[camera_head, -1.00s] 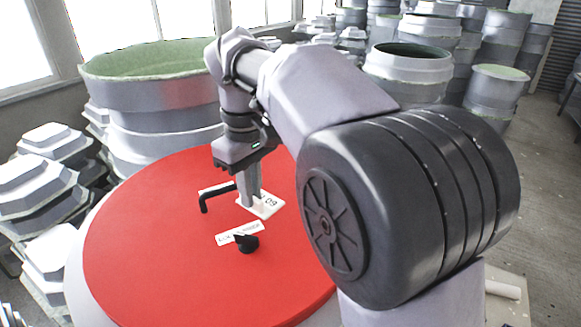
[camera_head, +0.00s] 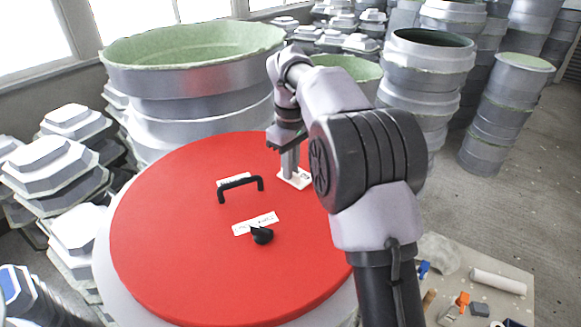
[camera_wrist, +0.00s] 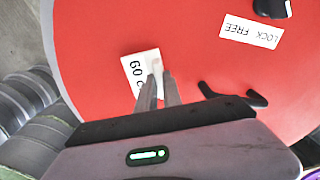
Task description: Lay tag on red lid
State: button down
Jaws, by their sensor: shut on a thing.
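The red lid (camera_head: 175,215) is a large round disc on a pale drum. The white tag (camera_head: 294,180) is at the lid's far right part, and in the wrist view the tag (camera_wrist: 133,64) shows dark characters like "60" against the red. My gripper (camera_head: 289,170) points down with its fingers at the tag. In the wrist view the gripper fingers (camera_wrist: 160,76) are close together over the tag's edge, shut on it. The tag looks flat and at or just above the lid surface; I cannot tell if it touches.
A black handle (camera_head: 241,186), a label (camera_head: 256,223) reading "LOCK FREE" in the wrist view, and a black knob (camera_head: 262,236) are on the lid. Grey moulds (camera_head: 75,150) crowd the left. A board (camera_head: 460,265) with tools is at lower right. The lid's front is clear.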

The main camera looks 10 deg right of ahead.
jog(key=shift+f, duration=0.1)
jog(key=c, duration=1.5)
grip_release()
